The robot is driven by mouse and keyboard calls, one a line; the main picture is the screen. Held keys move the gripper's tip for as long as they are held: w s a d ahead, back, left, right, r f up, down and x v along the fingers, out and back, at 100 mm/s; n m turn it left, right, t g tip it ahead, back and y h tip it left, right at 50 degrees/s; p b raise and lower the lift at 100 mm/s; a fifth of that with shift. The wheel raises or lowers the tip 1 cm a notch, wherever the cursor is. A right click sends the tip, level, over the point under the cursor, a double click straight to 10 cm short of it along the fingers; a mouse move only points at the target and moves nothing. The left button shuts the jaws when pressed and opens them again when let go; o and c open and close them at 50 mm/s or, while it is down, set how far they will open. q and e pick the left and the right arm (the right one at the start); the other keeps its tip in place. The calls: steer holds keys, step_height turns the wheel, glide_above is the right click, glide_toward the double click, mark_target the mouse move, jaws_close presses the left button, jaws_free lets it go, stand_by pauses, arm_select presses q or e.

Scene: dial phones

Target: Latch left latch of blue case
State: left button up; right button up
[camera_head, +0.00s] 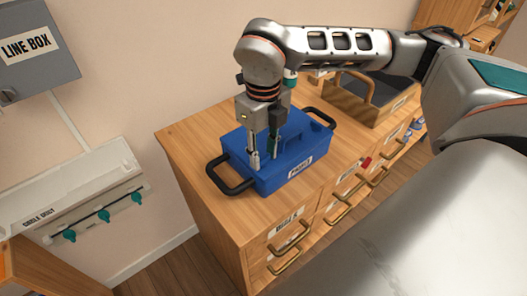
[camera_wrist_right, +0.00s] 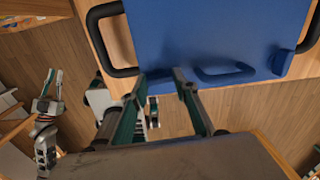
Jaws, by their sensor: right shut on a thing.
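The blue case (camera_head: 290,150) sits on the wooden cabinet top, with its label on the front face. Its lid (camera_wrist_right: 205,30) fills the top of the right wrist view. My right gripper (camera_head: 263,160) points down at the left part of the case.
Black handles stick out at the case's left (camera_head: 230,176) and right (camera_head: 321,116). A wooden box (camera_head: 365,100) stands behind it on the cabinet (camera_head: 185,135). Drawers with handles are in the cabinet front.

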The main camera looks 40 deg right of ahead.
mark_target(263, 158)
steer(key=shift+m, duration=0.5)
steer(key=o, duration=1.1)
steer(key=shift+r, duration=0.1)
step_height(263, 158, up, 12)
steer(key=shift+f, duration=0.1)
steer(key=shift+a, duration=0.1)
